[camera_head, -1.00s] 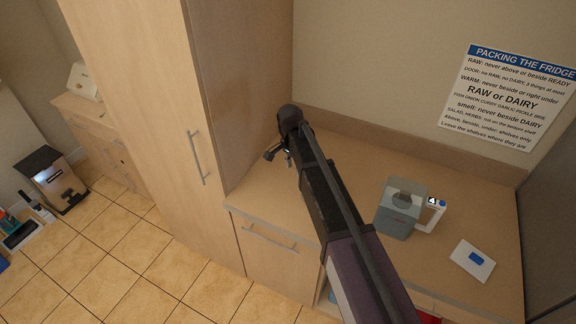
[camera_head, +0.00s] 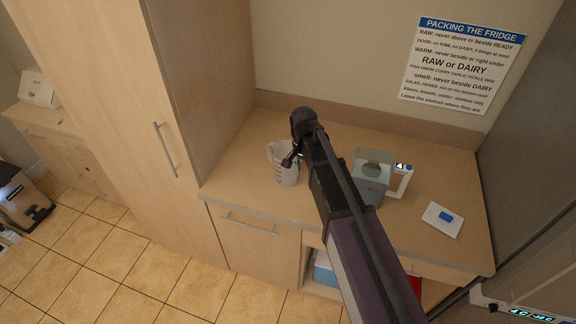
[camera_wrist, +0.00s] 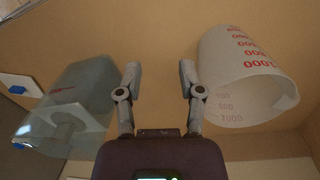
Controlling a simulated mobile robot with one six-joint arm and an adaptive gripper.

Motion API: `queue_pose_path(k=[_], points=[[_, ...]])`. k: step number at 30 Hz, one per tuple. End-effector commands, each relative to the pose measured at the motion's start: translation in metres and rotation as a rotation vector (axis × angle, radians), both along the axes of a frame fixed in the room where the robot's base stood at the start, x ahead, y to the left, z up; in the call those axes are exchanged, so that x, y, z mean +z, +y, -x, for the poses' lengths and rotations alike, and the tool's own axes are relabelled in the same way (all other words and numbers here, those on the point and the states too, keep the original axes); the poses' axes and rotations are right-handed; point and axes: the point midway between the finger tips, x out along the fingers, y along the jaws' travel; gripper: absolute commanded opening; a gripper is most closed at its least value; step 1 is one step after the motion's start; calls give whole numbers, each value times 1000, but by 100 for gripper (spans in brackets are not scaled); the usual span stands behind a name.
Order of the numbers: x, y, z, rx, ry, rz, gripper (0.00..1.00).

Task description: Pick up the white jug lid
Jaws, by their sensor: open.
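A flat white square piece with a blue patch (camera_head: 442,219) lies on the counter at the right; it may be the jug lid, but I cannot be sure. It also shows at the left edge of the wrist view (camera_wrist: 20,85). A white measuring jug with red marks (camera_head: 287,176) stands on the counter, partly behind my gripper (camera_head: 290,161). In the wrist view the jug (camera_wrist: 245,75) is to the right of my gripper (camera_wrist: 160,82). My gripper is open, with nothing between its fingers, above the counter between the jug and a grey container.
A tall cabinet (camera_head: 205,90) borders the counter at left. A grey panel (camera_head: 530,160) borders it at right. The counter's back is clear.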

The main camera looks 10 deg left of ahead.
Motion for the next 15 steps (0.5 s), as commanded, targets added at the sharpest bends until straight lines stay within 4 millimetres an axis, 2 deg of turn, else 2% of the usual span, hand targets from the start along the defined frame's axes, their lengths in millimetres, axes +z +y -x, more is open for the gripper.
queue_pose_path(k=[8, 15], points=[[-17, -92, 22, 77, -4, -25, 49], [-32, -175, 52, 167, -13, -49, 49]])
